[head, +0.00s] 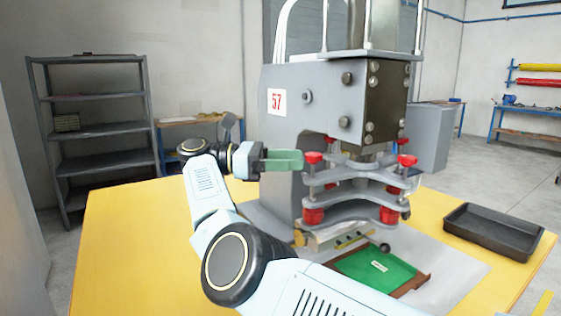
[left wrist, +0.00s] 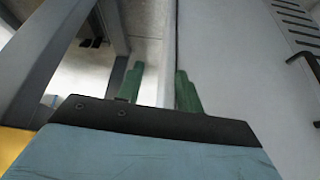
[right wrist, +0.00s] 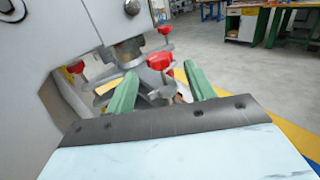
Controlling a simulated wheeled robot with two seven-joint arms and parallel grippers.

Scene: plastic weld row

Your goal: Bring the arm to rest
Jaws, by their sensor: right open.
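My right arm reaches across the yellow table in the head view. Its gripper (head: 283,160), with green fingers, is in front of the grey press (head: 335,110), pointing right toward the red-knobbed plates (head: 345,172). In the right wrist view the right gripper (right wrist: 160,88) is open, and a red knob (right wrist: 160,60) shows beyond the gap between its fingers. I cannot tell whether it touches the press. In the left wrist view my left gripper (left wrist: 158,88) is open with nothing visible between its green fingers; it is not in the head view.
A green piece (head: 376,268) lies in a brown frame below the press plates. A black tray (head: 490,230) is at the right on the yellow table (head: 130,235). A grey shelf (head: 95,130) stands at the back left. The left part of the table is clear.

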